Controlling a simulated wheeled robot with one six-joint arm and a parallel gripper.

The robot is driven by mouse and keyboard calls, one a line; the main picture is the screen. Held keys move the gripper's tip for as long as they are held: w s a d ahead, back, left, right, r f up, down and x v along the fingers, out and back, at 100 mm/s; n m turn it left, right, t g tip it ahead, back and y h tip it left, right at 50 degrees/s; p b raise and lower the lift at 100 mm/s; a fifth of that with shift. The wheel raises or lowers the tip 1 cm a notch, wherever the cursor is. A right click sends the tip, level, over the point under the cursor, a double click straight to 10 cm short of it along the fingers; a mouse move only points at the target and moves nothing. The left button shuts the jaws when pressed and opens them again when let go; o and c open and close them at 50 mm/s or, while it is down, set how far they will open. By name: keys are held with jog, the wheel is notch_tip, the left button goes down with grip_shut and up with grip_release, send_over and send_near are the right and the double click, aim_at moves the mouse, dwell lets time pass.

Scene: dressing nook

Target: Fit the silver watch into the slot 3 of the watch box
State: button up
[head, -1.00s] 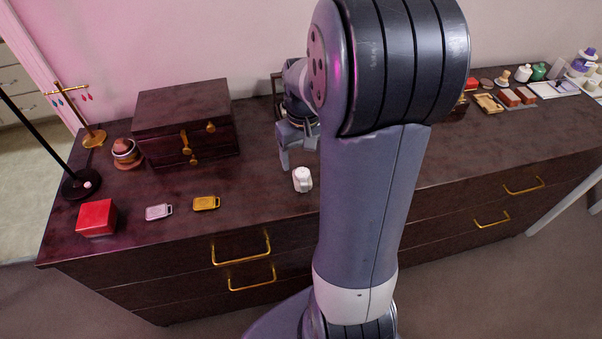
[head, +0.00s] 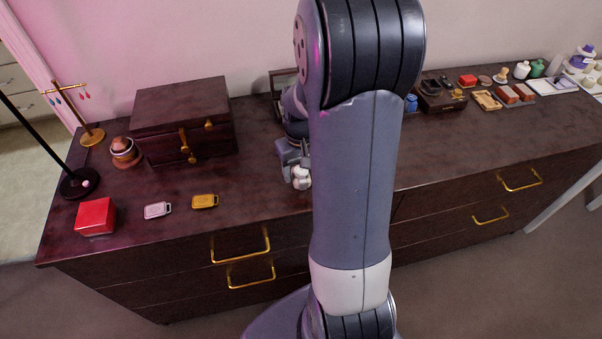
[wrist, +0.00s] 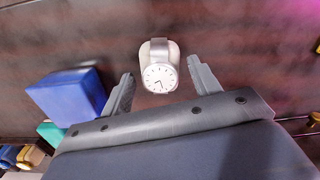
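The silver watch (wrist: 159,77), with a round white dial, is wrapped on a pale cushion (wrist: 146,52) in the wrist view. In the head view the watch on its cushion (head: 301,179) is a small whitish shape on the dresser top. My gripper (wrist: 161,72) is open, with one finger on each side of the watch and a visible gap on both sides. In the head view my gripper (head: 296,170) is right at the watch, partly hidden by my arm. A raised dark panel (head: 283,82) behind my arm may belong to the watch box; its slots are hidden.
A dark chest (head: 183,118), a red box (head: 96,216), and silver (head: 157,210) and gold tags (head: 205,201) lie left. A dark tray (head: 440,100) and several small items stand right. A blue block (wrist: 68,96) is near my left finger in the wrist view.

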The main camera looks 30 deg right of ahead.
jog(key=c, duration=0.9)
